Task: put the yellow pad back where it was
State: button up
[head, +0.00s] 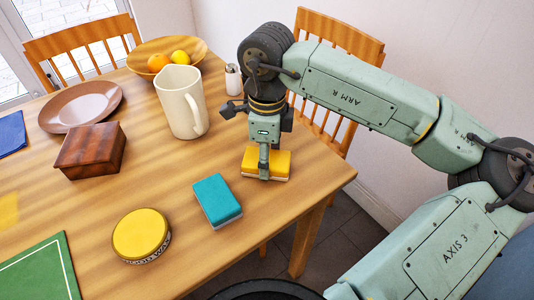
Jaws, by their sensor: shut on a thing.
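The yellow pad (281,164) is a yellow block with a pale underside, near the right edge of the wooden table. My gripper (264,170) points down over it and is shut on it; a finger hides part of its front. I cannot tell whether the pad touches the table or is held slightly above it. A teal pad (217,199) of similar shape lies to the left and nearer, apart from the gripper. A flat yellow patch (8,210) shows at the left edge of the picture, partly cut off.
A cream pitcher (180,105) and a small shaker (233,80) stand behind my gripper. A round yellow tin (141,235), a wooden box (90,151), a brown plate (80,106), a green mat (40,272) and a fruit bowl (140,62) occupy the table (165,185). Its middle is clear.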

jog(key=shift+f+b, duration=0.2)
jog(key=shift+b, duration=0.1)
jog(key=o, duration=1)
jog(key=shift+r, duration=0.15)
jog(key=shift+r+p, duration=0.25)
jog(key=shift+p, duration=0.25)
notch_tip(320, 180, up, 12)
jog(key=b, duration=0.1)
jog(key=shift+f, duration=0.15)
